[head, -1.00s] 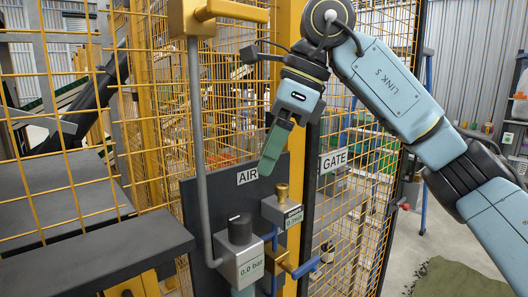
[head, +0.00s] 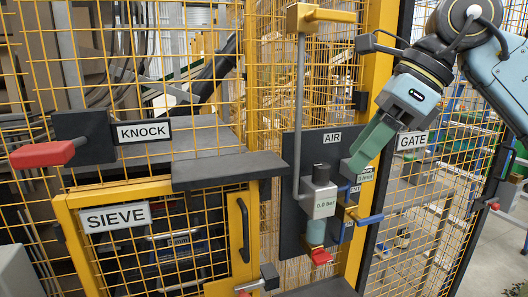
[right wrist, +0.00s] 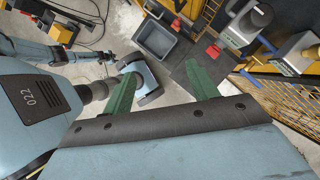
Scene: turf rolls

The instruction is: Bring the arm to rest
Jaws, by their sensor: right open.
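My right arm comes in from the right in the head view. Its gripper (head: 366,150) points down and left, with green fingers in front of the AIR panel (head: 290,215). The fingers overlap the small labelled valve block there in the picture; I cannot tell whether they touch it. In the right wrist view the two green fingers of this gripper (right wrist: 162,88) stand wide apart with nothing between them. I cannot make out my left gripper in either view.
A yellow mesh fence with a GATE sign (head: 413,140) stands right of the panel. Left are a red-handled KNOCK box (head: 85,135), a dark shelf (head: 228,170) and a SIEVE door (head: 115,217). A grey bin (right wrist: 156,40) stands on the floor.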

